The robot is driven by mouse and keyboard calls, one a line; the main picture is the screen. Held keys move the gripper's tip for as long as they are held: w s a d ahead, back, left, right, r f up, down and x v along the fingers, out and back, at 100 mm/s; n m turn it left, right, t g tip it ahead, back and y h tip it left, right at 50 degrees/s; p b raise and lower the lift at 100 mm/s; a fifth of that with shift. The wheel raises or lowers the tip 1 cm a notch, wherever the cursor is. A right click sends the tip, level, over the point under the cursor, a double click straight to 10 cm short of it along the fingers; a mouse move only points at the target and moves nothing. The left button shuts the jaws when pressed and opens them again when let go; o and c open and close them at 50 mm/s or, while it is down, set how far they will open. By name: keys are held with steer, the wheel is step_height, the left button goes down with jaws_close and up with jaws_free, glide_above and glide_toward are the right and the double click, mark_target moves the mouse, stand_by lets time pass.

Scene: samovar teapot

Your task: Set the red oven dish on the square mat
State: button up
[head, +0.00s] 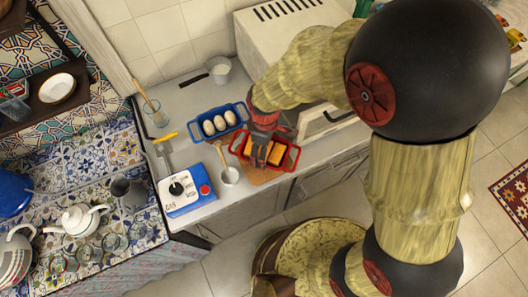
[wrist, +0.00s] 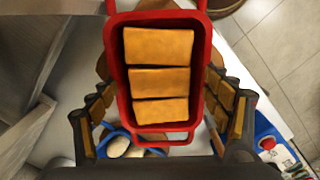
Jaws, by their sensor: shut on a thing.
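The red oven dish (head: 285,161) is on the counter side, below my gripper (head: 263,136) in the head view. It holds three orange-brown slices. In the wrist view the dish (wrist: 155,17) lies lengthwise between the two fingers, and my gripper (wrist: 163,103) is shut on it. A brown mat (head: 262,177) shows from under the dish near the counter's front edge. Brown edges also show beside the dish in the wrist view (wrist: 102,66). The dish hides most of the mat, and I cannot tell whether it touches it.
A white oven (head: 290,40) stands at the back.

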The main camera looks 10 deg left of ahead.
steer(key=shift+w+a+f+b, duration=0.15)
steer(key=shift+f+b, duration=0.4)
steer(key=shift+f, duration=1.1)
steer(key=shift+f, duration=0.1)
steer(key=o, duration=1.4)
steer(key=shift+o, duration=0.3)
step_height(320, 180, up, 12)
steer(key=p, duration=0.3)
